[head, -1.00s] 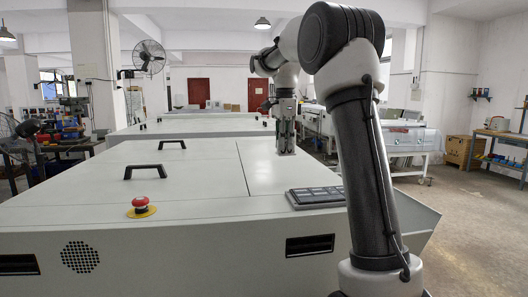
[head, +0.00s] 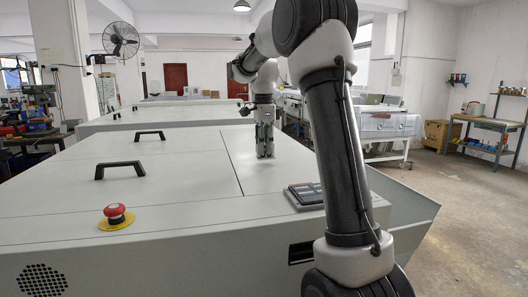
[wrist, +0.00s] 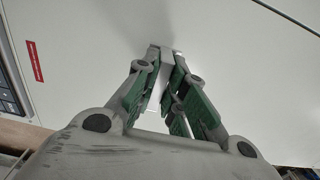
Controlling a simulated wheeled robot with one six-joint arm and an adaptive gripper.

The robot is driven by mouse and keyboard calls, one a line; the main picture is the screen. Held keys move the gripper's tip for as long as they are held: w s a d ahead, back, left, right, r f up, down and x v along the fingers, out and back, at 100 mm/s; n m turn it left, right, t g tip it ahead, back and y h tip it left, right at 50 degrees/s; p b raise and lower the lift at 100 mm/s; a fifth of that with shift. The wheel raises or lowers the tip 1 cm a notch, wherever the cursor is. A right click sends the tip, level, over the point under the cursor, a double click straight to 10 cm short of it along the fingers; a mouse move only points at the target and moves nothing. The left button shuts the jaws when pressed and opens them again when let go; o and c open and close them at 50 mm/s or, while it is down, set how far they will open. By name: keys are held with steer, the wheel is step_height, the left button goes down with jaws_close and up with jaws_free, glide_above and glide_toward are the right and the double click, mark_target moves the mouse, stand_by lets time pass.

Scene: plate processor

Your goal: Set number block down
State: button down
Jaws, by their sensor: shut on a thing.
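My gripper (head: 265,155) points down over the right panel of the pale grey machine top (head: 195,165), to the right of the panel seam. In the wrist view my gripper (wrist: 167,68) shows green-lined fingers closing toward each other at their tips. A small light grey block (wrist: 167,57) sits between the fingertips; its number face cannot be made out. The tips are at or very near the machine top; I cannot tell whether the block touches it.
A dark keypad panel (head: 306,194) lies at the machine's front right. A red emergency button (head: 116,212) on a yellow base and two black handles (head: 120,170) stand on the left. The machine top around my gripper is clear.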

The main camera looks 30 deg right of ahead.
steer(key=shift+f, duration=1)
steer(key=c, duration=1.5)
jaws_free()
steer(key=shift+f, duration=0.1)
step_height(320, 180, up, 12)
steer(key=shift+r, duration=0.15)
